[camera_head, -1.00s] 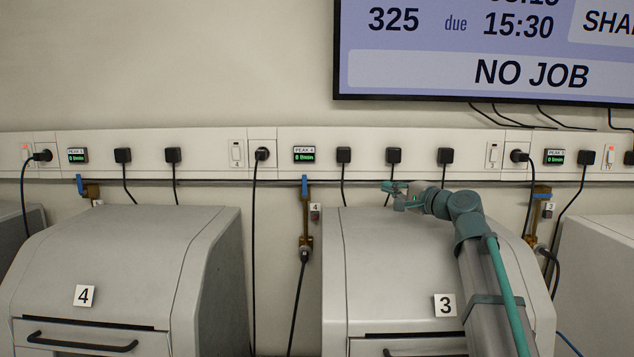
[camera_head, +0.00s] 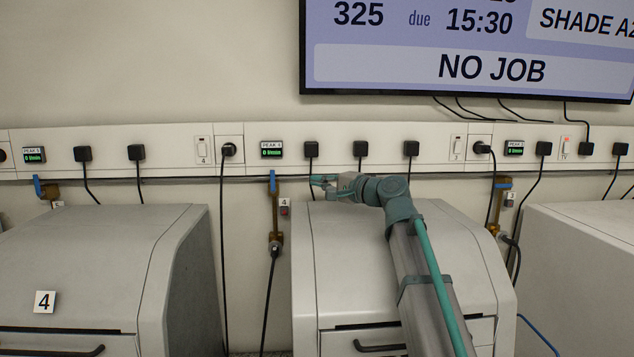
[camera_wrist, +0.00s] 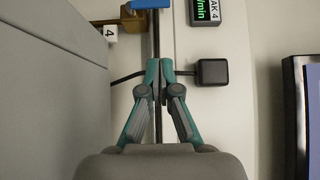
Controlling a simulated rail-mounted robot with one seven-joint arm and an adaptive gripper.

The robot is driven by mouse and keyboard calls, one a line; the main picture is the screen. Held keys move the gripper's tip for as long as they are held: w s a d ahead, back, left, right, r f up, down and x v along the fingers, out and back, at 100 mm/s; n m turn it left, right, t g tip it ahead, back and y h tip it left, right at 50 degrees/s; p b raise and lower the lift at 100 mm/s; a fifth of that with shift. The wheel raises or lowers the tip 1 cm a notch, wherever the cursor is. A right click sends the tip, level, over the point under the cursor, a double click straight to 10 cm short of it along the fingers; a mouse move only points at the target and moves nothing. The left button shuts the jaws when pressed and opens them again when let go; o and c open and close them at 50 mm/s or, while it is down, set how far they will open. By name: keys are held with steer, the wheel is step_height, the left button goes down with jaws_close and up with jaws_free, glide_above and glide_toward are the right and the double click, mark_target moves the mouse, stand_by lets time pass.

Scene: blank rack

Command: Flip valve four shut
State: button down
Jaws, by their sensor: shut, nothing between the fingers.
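Valve four is a brass valve with a blue lever (camera_head: 272,182), on the wall left of machine 3 in the head view. Its lever stands upright, in line with the brass pipe, and a small tag 4 (camera_head: 283,202) hangs beside it. My gripper (camera_head: 314,181) is just right of the lever at about its height, shut and empty, with a gap between them. In the wrist view my fingertips (camera_wrist: 160,66) are together, and the blue lever (camera_wrist: 150,4) is cut off at the top edge beside the brass body (camera_wrist: 134,23).
A PEAK 4 display (camera_head: 271,150) reads 0 above the valve. Black plugs (camera_head: 311,149) with hanging cords line the trunking close to my gripper. Machine 3 (camera_head: 345,235) lies below my arm. Similar valves stand at left (camera_head: 46,188) and right (camera_head: 502,186).

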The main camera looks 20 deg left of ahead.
mark_target(275, 174)
steer(key=x, duration=0.7)
steer(key=a, duration=0.1)
steer(key=a+p, duration=0.1)
steer(key=a, duration=0.1)
steer(key=shift+s+a, duration=0.15)
steer(key=shift+s, duration=0.2)
steer(key=shift+s+a+p, duration=0.2)
steer(key=shift+a+p, duration=0.1)
steer(key=shift+a, duration=0.25)
steer(key=shift+w+d, duration=0.1)
steer(key=shift+d, duration=0.1)
